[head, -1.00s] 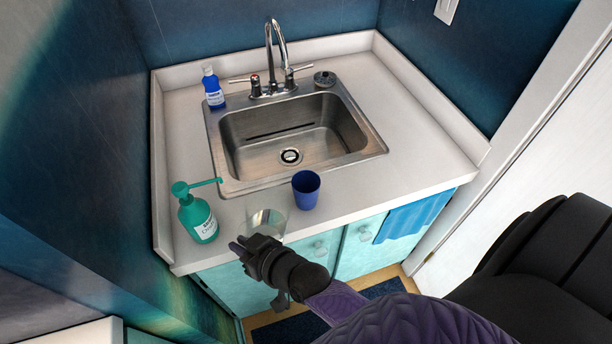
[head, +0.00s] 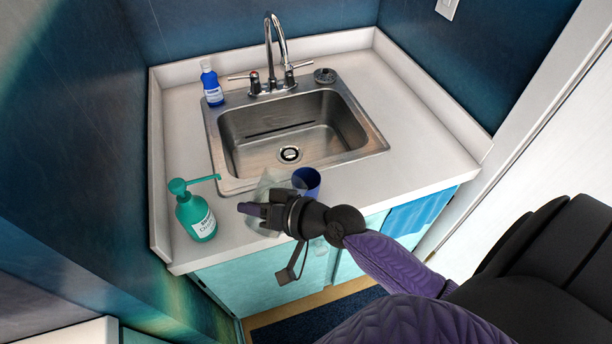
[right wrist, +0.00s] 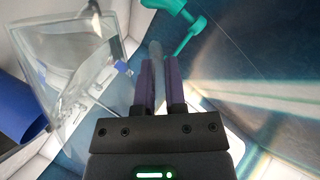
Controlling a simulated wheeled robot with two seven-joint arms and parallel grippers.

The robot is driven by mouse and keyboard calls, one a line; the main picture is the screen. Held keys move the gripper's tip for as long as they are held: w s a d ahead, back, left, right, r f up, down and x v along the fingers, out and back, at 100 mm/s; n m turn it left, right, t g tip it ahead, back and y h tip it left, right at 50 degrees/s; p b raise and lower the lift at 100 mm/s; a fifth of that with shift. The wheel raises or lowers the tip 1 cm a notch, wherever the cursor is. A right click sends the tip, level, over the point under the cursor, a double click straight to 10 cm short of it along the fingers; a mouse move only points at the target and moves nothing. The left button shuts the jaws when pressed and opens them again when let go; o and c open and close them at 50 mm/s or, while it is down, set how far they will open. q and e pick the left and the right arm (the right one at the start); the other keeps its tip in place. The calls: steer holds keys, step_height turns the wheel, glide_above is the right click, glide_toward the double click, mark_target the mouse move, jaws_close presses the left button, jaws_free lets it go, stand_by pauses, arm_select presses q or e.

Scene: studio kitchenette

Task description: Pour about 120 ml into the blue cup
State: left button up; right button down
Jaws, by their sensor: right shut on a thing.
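The blue cup (head: 307,180) stands on the counter in front of the sink, partly hidden by my right gripper. It also shows as a blue shape at the left of the right wrist view (right wrist: 14,108). A clear see-through jug (head: 264,186) is just left of the cup, looking tilted. It fills the left of the wrist view (right wrist: 72,68). My right gripper (head: 250,209) is shut on a greyish part of it, probably the handle, seen between the fingers. The liquid level and any stream are not clear. My left gripper is out of view.
A teal pump bottle (head: 195,214) stands close to the left of the jug. A blue bottle (head: 211,84) is behind, by the tap (head: 275,55). The steel sink (head: 290,125) is empty. The counter right of the cup is clear.

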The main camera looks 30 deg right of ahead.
mark_target(257, 196)
steer(key=shift+w+d+r+m+y, duration=0.15)
steer(key=shift+d+r+m+y, duration=0.15)
steer(key=shift+r+m, duration=0.3)
steer(key=shift+d+r, duration=0.1)
steer(key=shift+r, duration=0.2)
steer(key=shift+w+d+r+m+y, duration=0.1)
steer(key=shift+d+r+m+y, duration=0.2)
steer(key=shift+r+m, duration=0.15)
steer(key=shift+w+d+r+m+y, duration=0.15)
steer(key=shift+d+r+m+y, duration=0.1)
steer(key=shift+d+r+m, duration=0.2)
steer(key=shift+w+d+r+m+y, duration=0.1)
steer(key=shift+d+r+m+y, duration=0.15)
steer(key=shift+r, duration=0.25)
stand_by(1.5)
steer(key=a+f+n, duration=0.1)
steer(key=s+a+f+n+h, duration=0.1)
steer(key=f, duration=0.1)
steer(key=a+f+n+h, duration=0.1)
steer(key=f, duration=0.1)
steer(key=shift+s+f+n, duration=0.1)
steer(key=shift+s+n, duration=0.1)
steer(key=shift+n, duration=0.15)
steer(key=shift+a+f+n+h, duration=0.25)
steer(key=shift+f+n+h, duration=0.05)
steer(key=shift+f+h, duration=0.25)
stand_by(0.7)
